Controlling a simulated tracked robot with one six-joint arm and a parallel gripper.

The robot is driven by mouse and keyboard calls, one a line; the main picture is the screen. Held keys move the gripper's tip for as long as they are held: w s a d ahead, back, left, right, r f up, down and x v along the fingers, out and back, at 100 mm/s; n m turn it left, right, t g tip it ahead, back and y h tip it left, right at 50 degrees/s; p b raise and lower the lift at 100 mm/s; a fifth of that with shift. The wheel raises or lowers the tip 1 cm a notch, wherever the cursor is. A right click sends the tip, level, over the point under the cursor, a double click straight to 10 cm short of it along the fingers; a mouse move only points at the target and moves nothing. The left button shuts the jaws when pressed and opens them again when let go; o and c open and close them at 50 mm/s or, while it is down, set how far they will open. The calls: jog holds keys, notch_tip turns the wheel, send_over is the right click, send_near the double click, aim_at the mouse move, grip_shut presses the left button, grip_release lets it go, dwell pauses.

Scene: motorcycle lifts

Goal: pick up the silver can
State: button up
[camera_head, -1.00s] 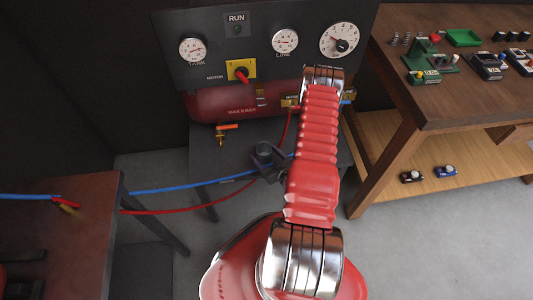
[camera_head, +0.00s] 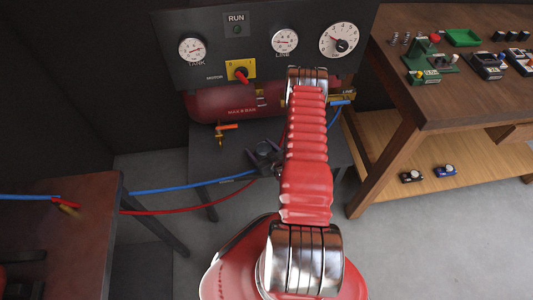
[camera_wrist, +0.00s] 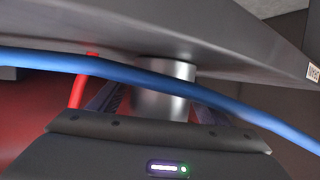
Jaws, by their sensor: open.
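The silver can (camera_wrist: 164,92) shows in the wrist view as a smooth metal cylinder under a dark overhanging surface. A blue hose crosses in front of its middle. I cannot make out the can in the head view. My gripper (camera_head: 265,156) is open, in front of the dark stand below the red compressor tank. In the wrist view its dark fingers reach forward on either side of the can, partly covered by the hose. Whether they touch the can is not clear.
The blue hose (camera_wrist: 232,105) and a red hose (camera_wrist: 77,92) run close to the gripper. The compressor panel (camera_head: 266,40) stands above the stand (camera_head: 205,160). A wooden workbench (camera_head: 440,95) is at right, a brown table (camera_head: 75,230) at left. Grey floor lies between them.

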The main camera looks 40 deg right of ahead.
jog(key=shift+c, duration=0.5)
jog(key=c, duration=1.1)
jog(key=shift+r, duration=0.15)
jog(key=shift+r, duration=4.9)
